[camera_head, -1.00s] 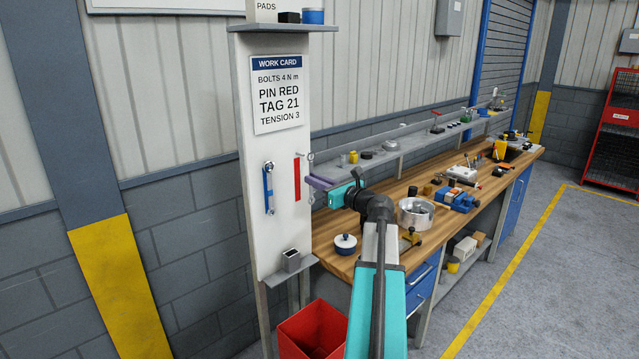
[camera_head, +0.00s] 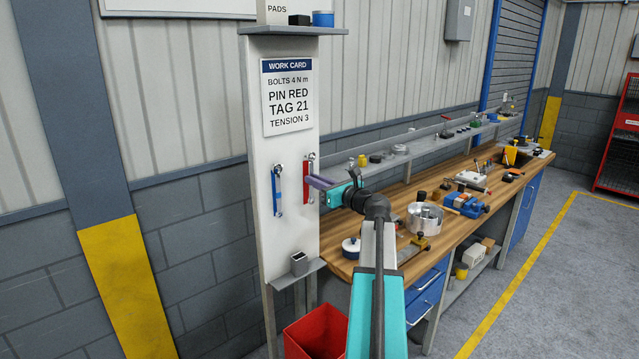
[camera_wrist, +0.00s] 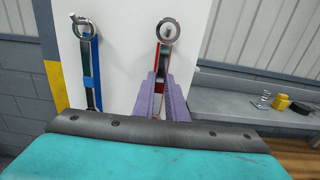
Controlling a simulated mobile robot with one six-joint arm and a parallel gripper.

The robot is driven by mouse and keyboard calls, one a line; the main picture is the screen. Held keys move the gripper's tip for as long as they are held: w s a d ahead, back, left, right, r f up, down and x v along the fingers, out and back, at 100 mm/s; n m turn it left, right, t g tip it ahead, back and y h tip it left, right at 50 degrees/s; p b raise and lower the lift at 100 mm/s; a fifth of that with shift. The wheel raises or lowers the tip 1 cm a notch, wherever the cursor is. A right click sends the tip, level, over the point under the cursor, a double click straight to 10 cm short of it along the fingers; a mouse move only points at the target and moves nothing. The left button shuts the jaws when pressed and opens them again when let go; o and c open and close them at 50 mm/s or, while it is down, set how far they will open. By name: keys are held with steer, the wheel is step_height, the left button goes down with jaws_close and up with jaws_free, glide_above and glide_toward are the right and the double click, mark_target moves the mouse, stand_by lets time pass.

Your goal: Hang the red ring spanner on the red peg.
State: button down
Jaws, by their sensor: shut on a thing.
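The red ring spanner (camera_wrist: 164,54) stands upright in my gripper (camera_wrist: 161,80), in front of the white board. Its metal ring is at the top, and the end of a peg (camera_wrist: 168,31) shows inside the ring's opening. I cannot tell how far the peg passes through. In the head view, my gripper (camera_head: 311,182) has its purple fingers at the board, shut on the spanner's handle. A red strip (camera_head: 306,184) on the board lies right behind the spanner, which partly covers it.
A blue spanner (camera_head: 277,190) hangs on the board to the left, and it also shows in the wrist view (camera_wrist: 94,80). A small grey holder (camera_head: 299,265) sits on the board's lower ledge. The workbench (camera_head: 355,268) with several items is to the right; a red bin (camera_head: 315,335) is below.

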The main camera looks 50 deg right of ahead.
steer(key=shift+w+f, duration=0.45)
steer(key=shift+w, duration=0.1)
stand_by(0.5)
steer(key=c, duration=1.7)
jaws_free()
steer(key=shift+s, duration=0.1)
steer(key=s+b, duration=0.1)
steer(key=s, duration=0.3)
steer(key=s+b, duration=0.1)
steer(key=s, duration=0.4)
steer(key=s+a+b, duration=0.1)
steer(key=s+b, duration=0.1)
steer(key=s, duration=0.2)
steer(key=shift+s, duration=0.3)
